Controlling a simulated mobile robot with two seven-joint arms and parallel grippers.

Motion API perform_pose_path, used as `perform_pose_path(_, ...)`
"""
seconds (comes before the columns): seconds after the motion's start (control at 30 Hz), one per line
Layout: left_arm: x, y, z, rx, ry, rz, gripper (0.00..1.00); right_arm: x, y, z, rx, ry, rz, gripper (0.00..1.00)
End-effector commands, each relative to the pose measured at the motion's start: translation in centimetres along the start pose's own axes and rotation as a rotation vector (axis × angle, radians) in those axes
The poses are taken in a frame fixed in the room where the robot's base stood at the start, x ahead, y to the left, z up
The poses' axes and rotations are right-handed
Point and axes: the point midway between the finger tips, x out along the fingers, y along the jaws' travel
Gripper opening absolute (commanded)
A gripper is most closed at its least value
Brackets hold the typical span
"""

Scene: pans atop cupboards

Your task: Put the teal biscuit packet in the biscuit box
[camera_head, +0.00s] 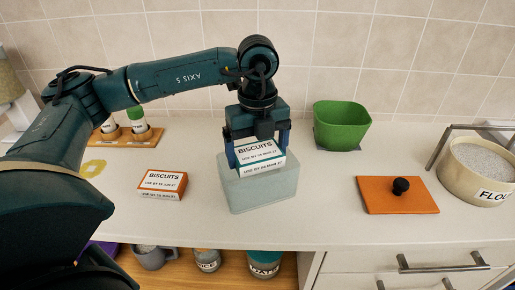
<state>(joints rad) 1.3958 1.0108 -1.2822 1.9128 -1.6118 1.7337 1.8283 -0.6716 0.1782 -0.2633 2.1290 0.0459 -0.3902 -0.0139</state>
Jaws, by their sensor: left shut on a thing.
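The teal biscuit packet (261,158) has a white label reading "BISCUITS". My left gripper (259,148) points down and is shut on it, with a blue finger at each side. The packet is at the mouth of a pale grey-green box (262,196), which I take to be the biscuit box. Its lower part overlaps the box opening in this view; how deep it sits I cannot tell. An orange biscuit packet (162,185) lies on the counter to the left of the box. My right gripper is not in view.
A green bowl (341,122) stands at the back on a grey base. An orange lid with a black knob (397,195) and a flour tub (478,172) are at the right. Spice jars in a rack (130,138) stand back left. Jars and a mug sit on the shelf below.

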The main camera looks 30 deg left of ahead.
Motion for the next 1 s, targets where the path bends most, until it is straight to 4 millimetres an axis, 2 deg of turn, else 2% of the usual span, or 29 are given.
perform_pose_path(0.57,0.61,-0.02,0.0,0.0,0.0,-0.001,0.64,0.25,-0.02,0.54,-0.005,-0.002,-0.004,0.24)
perform_pose_path(0.6,0.61,-0.02,0.0,0.0,0.0,-0.001,0.93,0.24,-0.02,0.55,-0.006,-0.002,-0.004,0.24)
perform_pose_path(0.7,0.61,-0.02,0.0,0.0,0.0,-0.001,1.0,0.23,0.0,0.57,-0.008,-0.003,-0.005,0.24)
perform_pose_path(1.0,0.66,0.0,-0.01,0.0,0.0,0.0,1.0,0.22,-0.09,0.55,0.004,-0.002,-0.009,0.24)
